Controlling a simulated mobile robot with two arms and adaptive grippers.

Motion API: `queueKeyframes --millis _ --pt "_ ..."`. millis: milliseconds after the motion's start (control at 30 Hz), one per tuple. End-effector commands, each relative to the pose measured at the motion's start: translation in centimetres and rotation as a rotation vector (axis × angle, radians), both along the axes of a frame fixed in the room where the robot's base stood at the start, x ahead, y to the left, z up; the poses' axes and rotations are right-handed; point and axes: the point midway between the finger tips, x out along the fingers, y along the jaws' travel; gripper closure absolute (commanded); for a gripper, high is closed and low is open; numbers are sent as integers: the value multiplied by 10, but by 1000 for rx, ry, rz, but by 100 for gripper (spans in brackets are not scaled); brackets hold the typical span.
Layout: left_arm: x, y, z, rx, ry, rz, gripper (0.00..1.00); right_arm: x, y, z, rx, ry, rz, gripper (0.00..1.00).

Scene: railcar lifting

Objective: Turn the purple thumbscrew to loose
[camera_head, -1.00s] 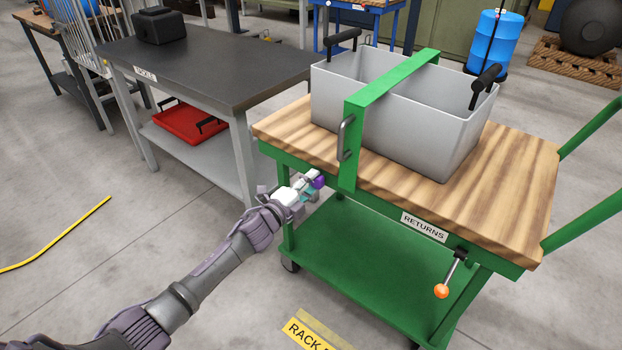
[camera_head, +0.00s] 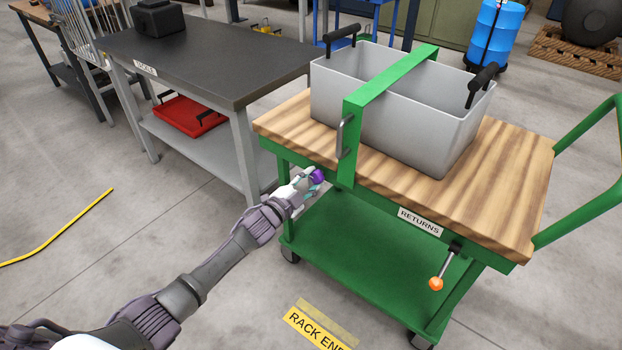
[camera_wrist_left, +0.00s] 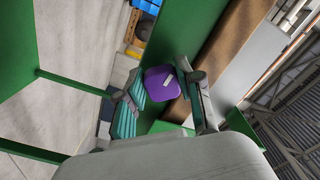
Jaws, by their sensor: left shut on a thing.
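The purple thumbscrew (camera_head: 318,175) sits at the edge of the cart, beside the foot of the green strap (camera_head: 348,150) that crosses the grey bin (camera_head: 425,115). My left gripper (camera_head: 310,180) reaches it from the lower left and is shut on it. In the left wrist view the thumbscrew (camera_wrist_left: 160,83) shows as a rounded purple knob with a small pale mark, between the two fingers of the left gripper (camera_wrist_left: 165,100). The screw's shaft is hidden behind the knob. My right gripper is not in view.
The wood-topped green cart (camera_head: 500,215) carries the bin and a RETURNS label (camera_head: 420,221). An orange-knobbed lever (camera_head: 436,283) hangs at its front. A dark-topped workbench (camera_head: 220,65) stands to the left, with a red tray (camera_head: 190,115) on its shelf.

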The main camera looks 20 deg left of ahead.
Motion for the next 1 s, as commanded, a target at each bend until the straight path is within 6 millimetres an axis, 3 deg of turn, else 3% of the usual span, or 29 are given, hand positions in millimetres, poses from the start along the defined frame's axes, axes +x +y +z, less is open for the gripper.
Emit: queueKeyframes --millis 433,467,600,1000 --pt "0 1 -1 -6 4 2 99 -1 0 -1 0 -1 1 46" --pt "0 1 -1 -6 4 2 59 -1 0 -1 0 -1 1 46" --pt "0 1 -1 -6 4 2 39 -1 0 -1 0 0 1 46" --pt "-8 3 -1 -5 3 0 39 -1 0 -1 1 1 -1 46"
